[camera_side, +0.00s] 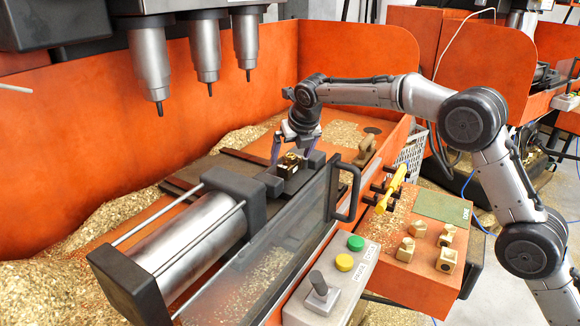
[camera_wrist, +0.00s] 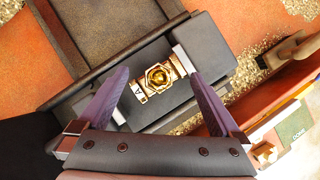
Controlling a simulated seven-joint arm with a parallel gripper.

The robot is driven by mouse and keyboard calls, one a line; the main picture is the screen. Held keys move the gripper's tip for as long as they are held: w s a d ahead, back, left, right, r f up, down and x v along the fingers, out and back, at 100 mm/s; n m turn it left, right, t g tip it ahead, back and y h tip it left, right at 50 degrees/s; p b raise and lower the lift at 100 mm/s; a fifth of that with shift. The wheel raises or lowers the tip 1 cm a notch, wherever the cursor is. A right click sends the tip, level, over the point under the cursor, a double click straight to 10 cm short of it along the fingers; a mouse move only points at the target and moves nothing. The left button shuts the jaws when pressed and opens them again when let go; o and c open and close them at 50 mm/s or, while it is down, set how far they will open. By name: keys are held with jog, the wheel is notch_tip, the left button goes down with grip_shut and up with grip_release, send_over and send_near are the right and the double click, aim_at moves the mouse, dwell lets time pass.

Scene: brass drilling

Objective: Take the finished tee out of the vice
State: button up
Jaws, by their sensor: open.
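The brass tee (camera_wrist: 158,77) sits in the vice (camera_wrist: 192,97), between its dark jaws, with its hexagonal opening facing up in the wrist view. In the side view the tee (camera_side: 290,158) is small and partly hidden by the vice. My gripper (camera_wrist: 168,95) is open, with its two purple fingers on either side of the tee. In the side view my gripper (camera_side: 293,150) is over the vice, its fingers pointing down.
Three drill spindles (camera_side: 205,50) hang at the upper left. A clear guard with a black handle (camera_side: 345,190) stands in front of the vice. Several brass tees (camera_side: 447,260) and a green mat (camera_side: 443,207) lie on the orange shelf at right. A yellow-handled tool (camera_side: 391,188) hangs beside it. Brass chips surround the vice.

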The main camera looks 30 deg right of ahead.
jog(key=c, duration=1.5)
jog(key=shift+f, duration=0.1)
grip_shut()
